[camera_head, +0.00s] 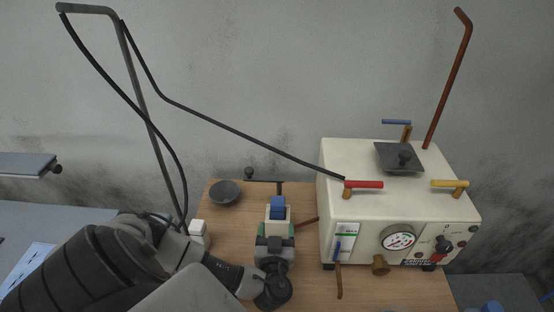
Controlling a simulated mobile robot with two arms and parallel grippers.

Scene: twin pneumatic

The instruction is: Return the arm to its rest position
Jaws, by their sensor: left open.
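My left arm comes in from the lower left and reaches over the wooden table. My left gripper (275,244) is over the front middle of the table, pointing away from me, left of the cream pneumatic unit and apart from it. It is open. A small cream piece with a blue top (277,207) shows at its far end; I cannot tell whether it touches the fingers. My right gripper is not in view.
The cream unit (344,155) has a gauge (398,237), red and yellow levers, and a tall brown rod (448,78). A dark bowl (224,193) sits at the table's back left. A grey pole (146,110) with black hoses stands left.

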